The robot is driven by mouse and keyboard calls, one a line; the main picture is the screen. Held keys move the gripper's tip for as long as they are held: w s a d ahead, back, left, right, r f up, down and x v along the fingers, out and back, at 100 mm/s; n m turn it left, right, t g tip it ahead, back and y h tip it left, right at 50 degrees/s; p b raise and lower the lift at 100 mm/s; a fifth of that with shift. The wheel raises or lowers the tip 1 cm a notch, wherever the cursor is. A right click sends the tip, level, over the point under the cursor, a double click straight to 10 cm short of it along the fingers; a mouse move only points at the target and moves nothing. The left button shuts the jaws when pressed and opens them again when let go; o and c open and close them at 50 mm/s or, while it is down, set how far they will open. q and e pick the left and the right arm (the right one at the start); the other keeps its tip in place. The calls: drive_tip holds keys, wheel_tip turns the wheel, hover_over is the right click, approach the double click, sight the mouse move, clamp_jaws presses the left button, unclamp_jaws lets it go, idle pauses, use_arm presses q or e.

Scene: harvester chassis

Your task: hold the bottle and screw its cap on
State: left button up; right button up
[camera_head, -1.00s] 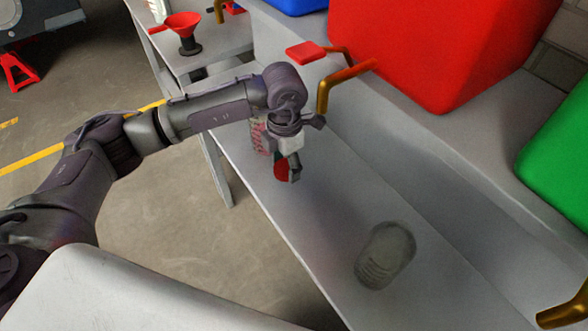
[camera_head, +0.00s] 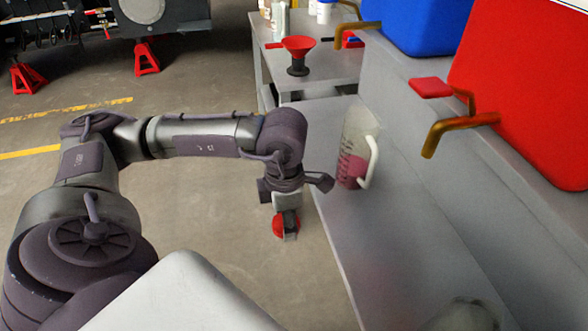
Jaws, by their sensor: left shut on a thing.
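My left gripper (camera_head: 287,236) points down and is shut on a round red piece that looks like the cap (camera_head: 279,226). In the picture it sits just left of the grey bench's edge, over the floor. A clear, greyish container that may be the bottle (camera_head: 466,316) is at the bottom edge, mostly cut off. It is on the bench, well to the right of and nearer than my left gripper. My right gripper is not in view.
A red tank (camera_head: 530,95) with a brass tap (camera_head: 450,128) overhangs the bench. The bench's middle is clear.

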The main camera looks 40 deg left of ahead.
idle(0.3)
use_arm(q)
drive_tip(key=m, duration=0.1)
drive_tip(key=d+m, duration=0.1)
drive_tip(key=m, duration=0.1)
drive_tip(key=shift+w, duration=0.15)
drive_tip(key=d+m, duration=0.3)
drive_tip(key=m, duration=0.9)
drive_tip(key=w+d+r+m, duration=0.1)
drive_tip(key=d+m, duration=0.3)
drive_tip(key=m, duration=0.9)
drive_tip(key=shift+w+r, duration=0.15)
drive_tip(key=shift+r, duration=0.1)
